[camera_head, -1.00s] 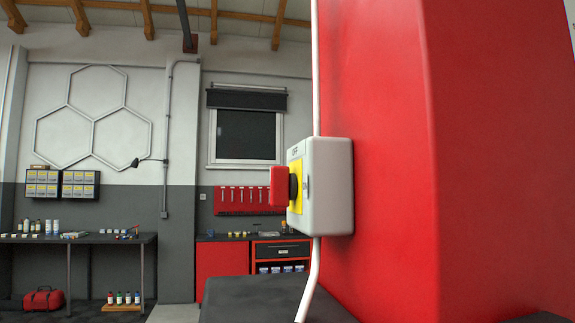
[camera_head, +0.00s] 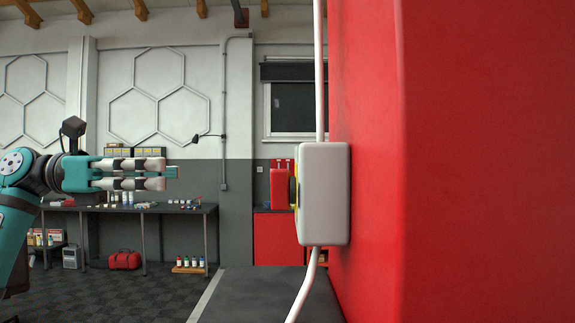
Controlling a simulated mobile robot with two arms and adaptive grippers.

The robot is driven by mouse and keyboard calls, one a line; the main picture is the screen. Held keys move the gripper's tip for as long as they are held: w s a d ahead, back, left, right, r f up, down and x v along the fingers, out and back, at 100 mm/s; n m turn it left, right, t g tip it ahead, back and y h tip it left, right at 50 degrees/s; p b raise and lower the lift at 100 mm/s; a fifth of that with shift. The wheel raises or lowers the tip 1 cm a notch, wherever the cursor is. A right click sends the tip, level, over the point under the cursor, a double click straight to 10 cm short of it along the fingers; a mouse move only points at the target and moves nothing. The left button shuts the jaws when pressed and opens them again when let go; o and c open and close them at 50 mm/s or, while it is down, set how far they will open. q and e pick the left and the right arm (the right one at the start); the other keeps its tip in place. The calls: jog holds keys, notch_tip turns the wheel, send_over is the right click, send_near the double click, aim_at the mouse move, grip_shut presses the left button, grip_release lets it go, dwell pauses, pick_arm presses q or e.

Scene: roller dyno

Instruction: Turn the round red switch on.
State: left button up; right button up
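The round red switch (camera_head: 280,188) shows side-on as a red knob on the left face of a grey switch box (camera_head: 324,193). A yellow plate edge and a dark collar lie between knob and box. The OFF and ON labels are hidden from this side, so I cannot tell its setting. My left gripper (camera_head: 172,173) comes in from the left, pointing right toward the knob at about its height. Its two fingers are parallel with a narrow gap, apparently open and empty. It is clear of the knob in the picture. My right gripper is not in view.
The box is fixed to a large red column (camera_head: 450,170) filling the right side. A white conduit (camera_head: 309,280) runs above and below the box. A dark surface (camera_head: 262,293) lies below. A workbench (camera_head: 130,209) stands far behind at left.

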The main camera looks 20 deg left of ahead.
aim_at(272, 174)
pick_arm(q)
jog(key=p+x, duration=0.5)
jog(key=x, duration=1.2)
jog(key=shift+w+f, duration=0.15)
jog(key=shift+a, duration=0.1)
grip_shut()
